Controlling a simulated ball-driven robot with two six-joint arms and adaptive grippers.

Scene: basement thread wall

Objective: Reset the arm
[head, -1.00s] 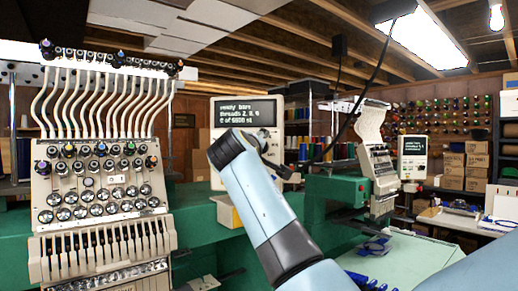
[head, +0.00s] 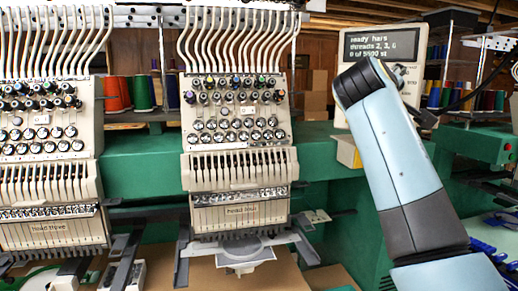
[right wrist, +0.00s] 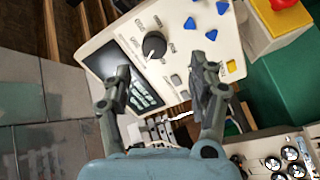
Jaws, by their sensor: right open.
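My right arm (head: 400,165) rises from the lower right in the head view, and its dark upper joint overlaps the control panel (head: 427,58). In the right wrist view my right gripper (right wrist: 162,82) is open and empty, its two dark fingers spread in front of the panel (right wrist: 182,48). The panel shows a dark screen, a black knob, blue arrow buttons and a yellow button. I cannot tell whether the fingers touch it. My left gripper is not in view.
Embroidery head four (head: 238,165) and head three (head: 50,175) stand left of my arm on a green machine body (head: 140,175). A red button on a yellow box (right wrist: 272,28) sits beside the panel. Thread cones (head: 118,93) stand behind. Brown boards lie below the heads.

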